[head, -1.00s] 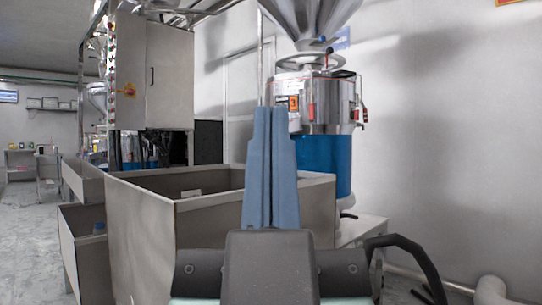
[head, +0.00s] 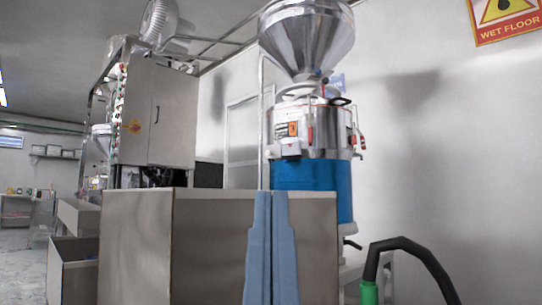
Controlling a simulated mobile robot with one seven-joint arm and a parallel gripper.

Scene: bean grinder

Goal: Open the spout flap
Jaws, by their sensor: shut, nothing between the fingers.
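The bean grinder stands ahead of me, with a steel hopper (head: 308,38) on top, a shiny grinding head (head: 320,128) and a blue lower body (head: 310,188). I cannot tell whether this is the spout flap. My gripper (head: 271,194) points up in the lower middle of the picture, its two blue fingers together and empty. Its tips appear in front of the blue body, below the dark block. Contact is not visible.
A large metal bin (head: 140,240) stands at centre left, partly behind my gripper. A black hose with a green end (head: 369,292) curves at lower right. A grey control cabinet (head: 172,118) stands behind the bin.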

